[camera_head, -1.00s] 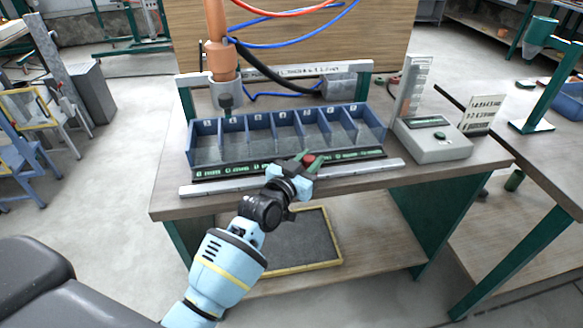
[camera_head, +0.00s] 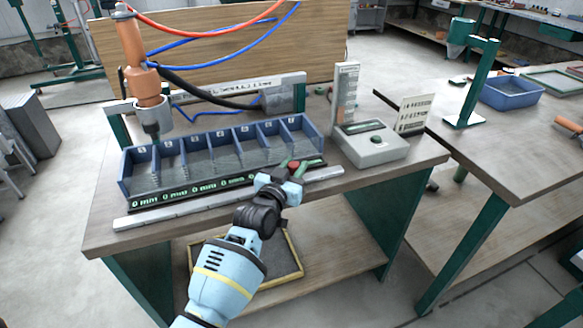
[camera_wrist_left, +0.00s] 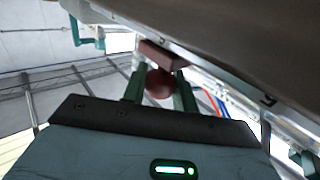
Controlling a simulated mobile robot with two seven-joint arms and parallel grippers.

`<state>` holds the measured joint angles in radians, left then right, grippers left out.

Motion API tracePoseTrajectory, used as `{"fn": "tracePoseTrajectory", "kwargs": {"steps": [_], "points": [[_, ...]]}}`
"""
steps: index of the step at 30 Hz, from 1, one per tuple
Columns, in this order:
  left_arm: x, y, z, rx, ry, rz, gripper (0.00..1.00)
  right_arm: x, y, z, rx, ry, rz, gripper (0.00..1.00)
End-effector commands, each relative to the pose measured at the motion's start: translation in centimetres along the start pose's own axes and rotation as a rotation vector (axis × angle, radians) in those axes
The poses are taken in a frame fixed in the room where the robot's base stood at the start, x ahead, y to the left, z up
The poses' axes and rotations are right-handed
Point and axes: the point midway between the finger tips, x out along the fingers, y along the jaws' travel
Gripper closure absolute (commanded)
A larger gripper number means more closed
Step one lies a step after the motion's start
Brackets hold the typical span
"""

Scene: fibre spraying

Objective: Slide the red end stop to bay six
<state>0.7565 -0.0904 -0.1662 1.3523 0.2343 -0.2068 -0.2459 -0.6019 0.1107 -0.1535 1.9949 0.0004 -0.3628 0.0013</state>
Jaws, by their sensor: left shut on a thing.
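The red end stop (camera_head: 293,165) is on the rail (camera_head: 150,216) along the front of the blue bay tray (camera_head: 128,178), near the tray's right end. My left gripper (camera_head: 292,170) is shut on the stop's round red knob. In the left wrist view the knob (camera_wrist_left: 159,84) sits between my two green fingers, under a reddish block. The bays are numbered from the left, but their small labels are hard to read. My gripper hides part of the rail and its display strip. My right gripper is not in view.
An orange spray arm with a dark nozzle (camera_head: 150,118) hangs over the tray's left end. Hoses run behind. The bench front edge is clear.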

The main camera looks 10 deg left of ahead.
Motion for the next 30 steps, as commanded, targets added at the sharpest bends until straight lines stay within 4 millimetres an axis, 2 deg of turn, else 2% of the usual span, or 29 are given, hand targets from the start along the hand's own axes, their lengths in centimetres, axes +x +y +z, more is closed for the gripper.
{"fn": "tracePoseTrajectory", "kwargs": {"steps": [6, 7, 11, 22, 30], "points": [[0.0, -0.1, -0.1, -0.002, 0.002, -0.001, 1.0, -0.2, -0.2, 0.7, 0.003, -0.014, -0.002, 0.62], [0.0, -0.1, -0.1, -0.002, 0.002, -0.001, 0.69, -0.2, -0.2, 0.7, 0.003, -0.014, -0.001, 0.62], [0.0, -0.1, -0.1, -0.001, 0.002, -0.001, 0.52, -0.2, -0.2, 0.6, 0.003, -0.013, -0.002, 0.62], [-0.4, -0.1, 0.1, -0.001, -0.001, -0.001, 0.51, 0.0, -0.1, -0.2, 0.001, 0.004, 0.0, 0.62], [-3.6, -0.1, 0.0, 0.0, 0.001, -0.001, 0.51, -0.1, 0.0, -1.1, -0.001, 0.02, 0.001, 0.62]]}}
